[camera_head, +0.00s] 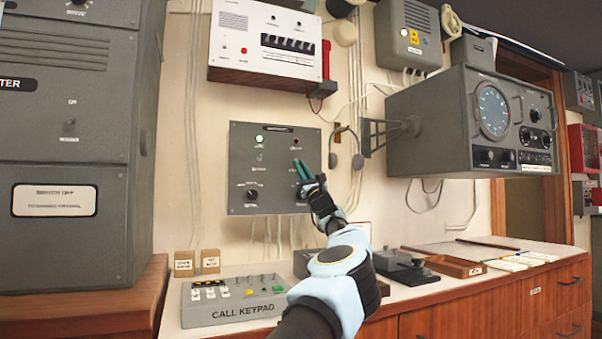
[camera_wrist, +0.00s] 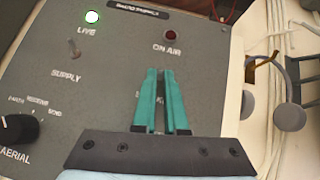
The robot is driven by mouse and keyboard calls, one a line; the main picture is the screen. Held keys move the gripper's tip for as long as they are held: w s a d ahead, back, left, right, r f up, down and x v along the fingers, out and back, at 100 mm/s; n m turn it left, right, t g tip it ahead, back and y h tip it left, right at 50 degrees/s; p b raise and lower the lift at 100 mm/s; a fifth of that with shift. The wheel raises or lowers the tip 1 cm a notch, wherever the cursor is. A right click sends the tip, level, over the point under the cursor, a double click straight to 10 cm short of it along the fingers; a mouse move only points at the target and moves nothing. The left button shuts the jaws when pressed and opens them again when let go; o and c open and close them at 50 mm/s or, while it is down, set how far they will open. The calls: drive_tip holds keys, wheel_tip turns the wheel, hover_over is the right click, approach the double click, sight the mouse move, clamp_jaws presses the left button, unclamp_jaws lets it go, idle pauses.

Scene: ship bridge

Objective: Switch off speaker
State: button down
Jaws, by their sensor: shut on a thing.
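A grey wall panel (camera_head: 272,172) carries the controls; it fills much of the wrist view (camera_wrist: 105,55). My gripper (camera_head: 298,163) reaches up to its right half, just below the dark red ON AIR lamp (camera_wrist: 171,34). In the wrist view the two green fingertips (camera_wrist: 160,71) are close together against the panel, shut on a small switch that they hide. The label under it is mostly covered, so its wording and the switch's position cannot be read. The green LIVE lamp (camera_wrist: 92,16) is lit. The SUPPLY toggle (camera_wrist: 74,48) is at the left.
The AERIAL knob (camera_wrist: 18,131) is at the panel's lower left. A headset (camera_head: 345,150) hangs right of the panel, near a grey radar unit (camera_head: 465,120). A white switch box (camera_head: 265,45) is above. A call keypad (camera_head: 235,299) sits on the desk below.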

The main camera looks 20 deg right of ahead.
drive_tip(key=shift+f+y, duration=0.1)
drive_tip(key=shift+y, duration=0.2)
drive_tip(key=c, duration=1)
unclamp_jaws()
drive_tip(key=shift+o, duration=0.2)
drive_tip(key=b+v, duration=0.3)
drive_tip(key=v, duration=0.7)
drive_tip(key=shift+f, duration=0.45)
drive_tip(key=shift+r, duration=0.1)
